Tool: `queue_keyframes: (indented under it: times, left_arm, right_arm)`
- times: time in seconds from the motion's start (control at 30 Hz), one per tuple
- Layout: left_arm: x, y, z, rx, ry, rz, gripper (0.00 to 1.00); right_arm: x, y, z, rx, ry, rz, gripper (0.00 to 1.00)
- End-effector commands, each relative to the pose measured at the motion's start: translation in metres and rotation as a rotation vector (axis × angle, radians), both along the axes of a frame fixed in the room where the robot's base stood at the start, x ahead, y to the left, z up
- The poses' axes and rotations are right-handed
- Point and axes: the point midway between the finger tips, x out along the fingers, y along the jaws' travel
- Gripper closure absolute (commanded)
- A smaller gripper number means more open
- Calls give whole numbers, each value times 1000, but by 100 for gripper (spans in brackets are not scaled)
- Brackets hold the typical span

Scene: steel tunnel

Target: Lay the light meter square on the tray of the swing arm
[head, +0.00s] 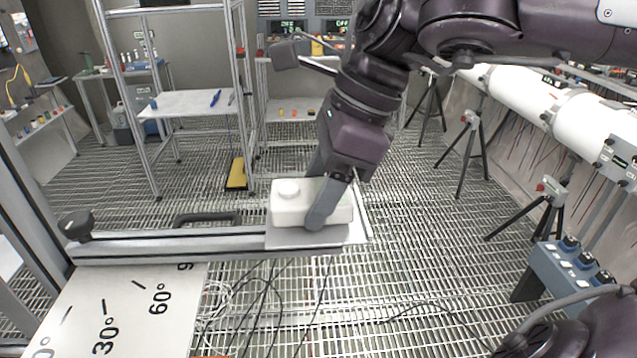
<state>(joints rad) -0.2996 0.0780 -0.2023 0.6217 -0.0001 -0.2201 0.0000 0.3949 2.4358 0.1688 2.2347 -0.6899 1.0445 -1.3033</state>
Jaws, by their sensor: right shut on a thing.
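The light meter is a white box with a round dome (287,188) on top. It is at the tray, over or on its surface; I cannot tell whether its underside touches. The tray (305,241) is a flat pale plate at the right end of the swing arm (165,248), a grey rail running from the left. A thin raised edge shows on the tray's right side. My right gripper (320,214) reaches down from above and is shut on the light meter. Its near finger covers part of the meter's front. The far finger is mostly hidden. My left gripper is not in view.
A white plate with angle marks (135,305) lies below the rail at left. A black knob (76,226) stands at the rail's left end. Cables (265,300) lie on the grated floor. A blue box with knobs (568,275) and tripods stand at right.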

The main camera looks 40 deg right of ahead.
Motion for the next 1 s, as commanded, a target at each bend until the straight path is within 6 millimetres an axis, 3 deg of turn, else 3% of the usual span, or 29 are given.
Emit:
queue_keyframes:
  times: [0.73, 0.77, 0.93, 1.0]
  left_arm:
    - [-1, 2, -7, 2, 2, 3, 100]
    - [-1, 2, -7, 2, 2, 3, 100]
    - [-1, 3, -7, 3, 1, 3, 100]
    - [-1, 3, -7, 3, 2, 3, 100]
  right_arm:
    - [0, 0, -10, 0, -1, 0, 70]
    - [0, 0, -10, 0, -1, 0, 43]
    - [0, 0, -9, 0, 0, 0, 20]
    - [0, 0, -9, 0, 0, 0, 19]
